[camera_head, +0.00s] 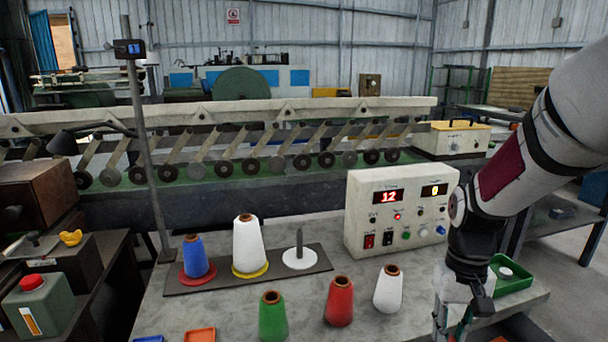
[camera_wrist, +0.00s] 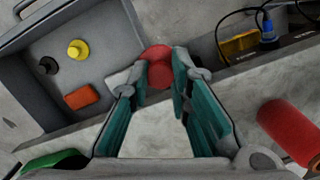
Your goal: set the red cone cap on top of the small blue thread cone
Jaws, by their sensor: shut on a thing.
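The small blue thread cone (camera_head: 196,257) stands upright on a red disc at the left of a dark rack on the table; its brown top is bare. My gripper (camera_head: 453,322) is at the right front of the table, far to the right of the blue cone, its lower part cut off by the frame edge. In the wrist view my gripper (camera_wrist: 163,82) has its teal fingers closed at the tips on a round red piece, which looks like the red cone cap (camera_wrist: 157,64). I cannot make out the cap in the head view.
A large white cone (camera_head: 248,245) and an empty spindle (camera_head: 299,252) share the rack. Green (camera_head: 272,318), red (camera_head: 339,302) and white (camera_head: 388,290) cones stand in front. A control box (camera_head: 397,212) stands behind. A grey tray (camera_wrist: 112,88) holds small coloured pieces.

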